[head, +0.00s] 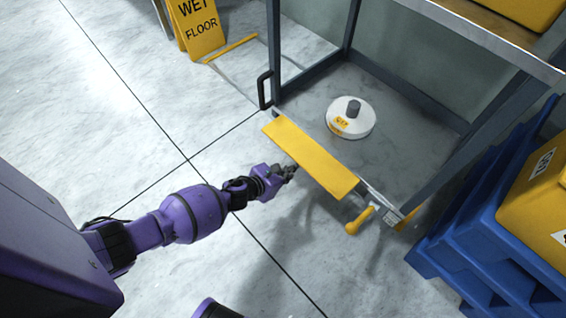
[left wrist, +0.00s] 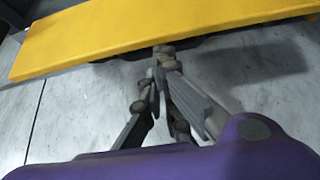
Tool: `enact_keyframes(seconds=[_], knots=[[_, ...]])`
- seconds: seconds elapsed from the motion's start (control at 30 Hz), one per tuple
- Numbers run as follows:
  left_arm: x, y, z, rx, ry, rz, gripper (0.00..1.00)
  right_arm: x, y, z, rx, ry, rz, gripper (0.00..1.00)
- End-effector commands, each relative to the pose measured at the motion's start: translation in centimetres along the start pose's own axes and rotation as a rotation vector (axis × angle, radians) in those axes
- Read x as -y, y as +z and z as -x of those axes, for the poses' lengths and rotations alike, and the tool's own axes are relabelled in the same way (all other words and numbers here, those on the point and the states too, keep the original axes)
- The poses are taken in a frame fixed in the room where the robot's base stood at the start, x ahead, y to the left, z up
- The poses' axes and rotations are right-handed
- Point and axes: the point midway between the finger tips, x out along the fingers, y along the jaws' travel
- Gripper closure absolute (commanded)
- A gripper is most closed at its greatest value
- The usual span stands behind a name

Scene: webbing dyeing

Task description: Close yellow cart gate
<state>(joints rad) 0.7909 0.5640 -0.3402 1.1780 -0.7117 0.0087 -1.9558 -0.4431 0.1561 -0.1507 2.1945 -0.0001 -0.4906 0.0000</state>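The yellow gate (head: 312,158) is a long flat panel along the front edge of the cart's (head: 387,131) low grey deck. Its long side runs roughly parallel to that edge; its exact tilt is hard to tell. My left gripper (head: 291,170) is at the gate's near long edge, around its middle. In the left wrist view the gate (left wrist: 150,32) spans the top, and the left fingertips (left wrist: 163,52) are together at its lower edge, with nothing visible between them. Whether they touch it is unclear. My right gripper is out of view.
A white round container (head: 350,118) with a grey knob stands on the deck. Blue crates (head: 470,215) with a yellow bin (head: 540,205) stand at right. A yellow wet floor sign (head: 196,27) stands at upper left.

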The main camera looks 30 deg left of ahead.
Motion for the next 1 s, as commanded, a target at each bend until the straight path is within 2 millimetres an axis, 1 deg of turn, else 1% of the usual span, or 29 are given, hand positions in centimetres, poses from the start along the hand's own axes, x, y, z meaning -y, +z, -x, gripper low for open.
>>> enact_keyframes(seconds=[0.03, 0.2, 0.37, 1.0], knots=[[-0.1, 1.0, 0.3, 0.005, 0.001, -0.003, 1.0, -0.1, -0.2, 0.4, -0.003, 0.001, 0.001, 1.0], [0.0, 2.0, 0.6, 0.005, 0.0, 0.0, 1.0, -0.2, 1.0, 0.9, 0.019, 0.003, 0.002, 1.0], [0.0, 2.1, 0.7, 0.004, 0.0, 0.003, 1.0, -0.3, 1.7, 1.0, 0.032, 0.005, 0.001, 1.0], [0.1, 2.0, 0.7, 0.003, 0.0, 0.003, 1.0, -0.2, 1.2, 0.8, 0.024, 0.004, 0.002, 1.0]])
